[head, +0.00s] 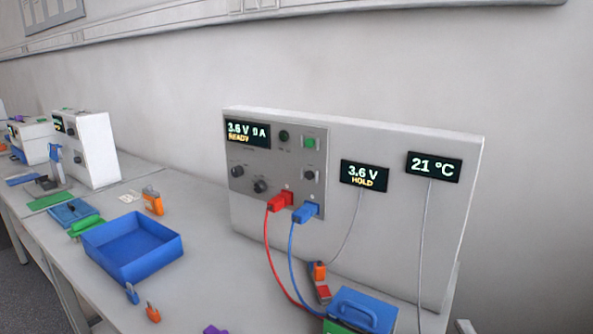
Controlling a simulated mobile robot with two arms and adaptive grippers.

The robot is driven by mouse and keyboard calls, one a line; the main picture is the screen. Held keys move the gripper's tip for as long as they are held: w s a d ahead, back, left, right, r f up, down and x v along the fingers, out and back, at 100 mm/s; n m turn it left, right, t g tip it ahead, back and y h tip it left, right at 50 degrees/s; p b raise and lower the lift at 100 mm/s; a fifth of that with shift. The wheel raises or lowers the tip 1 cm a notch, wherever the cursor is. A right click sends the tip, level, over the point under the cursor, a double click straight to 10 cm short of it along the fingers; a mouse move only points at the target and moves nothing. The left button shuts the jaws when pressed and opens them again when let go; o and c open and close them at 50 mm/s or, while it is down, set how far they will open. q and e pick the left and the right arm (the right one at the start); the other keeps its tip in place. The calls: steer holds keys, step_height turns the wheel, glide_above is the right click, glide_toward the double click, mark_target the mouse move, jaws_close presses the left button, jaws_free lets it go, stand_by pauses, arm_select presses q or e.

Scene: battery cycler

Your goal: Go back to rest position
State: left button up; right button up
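Neither of my grippers is in the head view, so their state is hidden. The battery cycler (240,210) stands on the bench as a wide white panel. Its main display (248,133) reads 3.6 V, 0 A, READY. A second display (364,175) reads 3.6 V HOLD, and a third (434,167) reads 21 °C. A red plug (280,202) and a blue plug (306,212) sit in the cycler's lower sockets, with red and blue cables running down to the bench.
An empty blue tray (133,248) sits on the bench (205,285) left of the cycler. Small orange and blue items lie near it. A blue-lidded box (362,310) is at the bottom right. White instruments (92,150) stand at the far left.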

steer(key=s+a+f+m+g+h, duration=0.1)
steer(key=s+f+m+g, duration=0.35)
steer(key=f, duration=0.25)
steer(key=s+f+m+g+h, duration=0.2)
steer(key=s+f+m+g, duration=0.2)
steer(key=f+m, duration=0.25)
steer(key=s+a+f+m+g+y, duration=0.35)
steer(key=s+a+f+g, duration=0.3)
steer(key=s, duration=0.55)
step_height(320, 180, down, 25)
steer(key=s+a+g, duration=0.1)
steer(key=s+d+f+g+p, duration=0.1)
steer(key=s+d+f, duration=0.1)
steer(key=s+f, duration=1.5)
steer(key=shift+s+d+g, duration=0.15)
steer(key=shift+d+g, duration=0.15)
steer(key=shift+d, duration=0.05)
steer(key=shift+h, duration=0.25)
